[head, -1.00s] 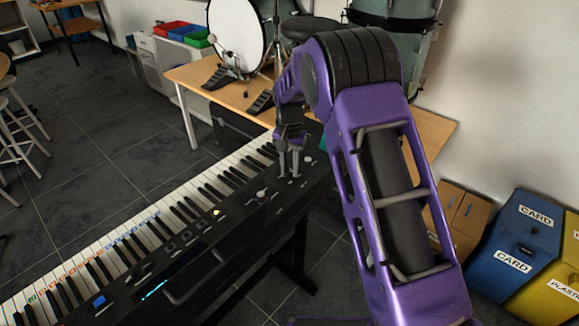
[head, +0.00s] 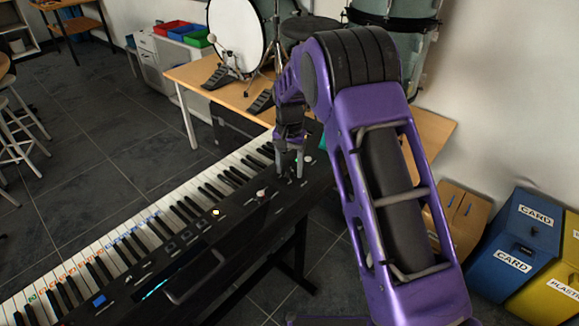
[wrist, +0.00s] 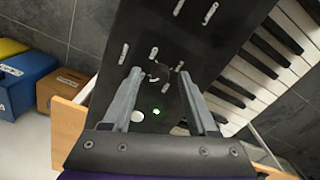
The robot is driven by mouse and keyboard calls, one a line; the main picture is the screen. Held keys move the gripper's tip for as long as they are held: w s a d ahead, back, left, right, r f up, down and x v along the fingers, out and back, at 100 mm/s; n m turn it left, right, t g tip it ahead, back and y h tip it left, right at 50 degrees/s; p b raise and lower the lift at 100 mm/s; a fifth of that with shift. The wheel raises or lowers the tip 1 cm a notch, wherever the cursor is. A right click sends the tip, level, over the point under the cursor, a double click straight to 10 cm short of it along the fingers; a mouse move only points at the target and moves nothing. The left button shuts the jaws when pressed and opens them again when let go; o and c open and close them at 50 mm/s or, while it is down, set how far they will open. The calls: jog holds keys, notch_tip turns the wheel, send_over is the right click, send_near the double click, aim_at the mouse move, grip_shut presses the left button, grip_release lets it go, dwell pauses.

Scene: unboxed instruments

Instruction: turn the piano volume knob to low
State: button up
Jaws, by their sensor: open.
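The black piano (head: 230,225) runs diagonally across the head view, with its control panel beside the keys. My gripper (head: 290,178) is over the far end of that panel, fingers pointing down. In the wrist view my gripper (wrist: 158,73) is open, one finger on each side of a small dark round knob (wrist: 158,72). I cannot tell if the fingers touch it, and its label and pointer setting are not readable. A white knob (wrist: 137,117) and a green light (wrist: 156,112) lie between the fingers, nearer the palm. Another pale knob (wrist: 178,7) is farther along the panel.
Several small sliders or switches (wrist: 124,52) stand on the panel around the fingers. The piano keys (wrist: 258,65) lie to the right in the wrist view. A wooden table (head: 235,95) with drum gear is behind. Blue and yellow bins (head: 515,245) stand at the right.

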aim_at(290, 171)
notch_tip(290, 171, up, 17)
jog(key=p, duration=0.1)
jog(key=shift+r, duration=0.2)
dwell(0.3)
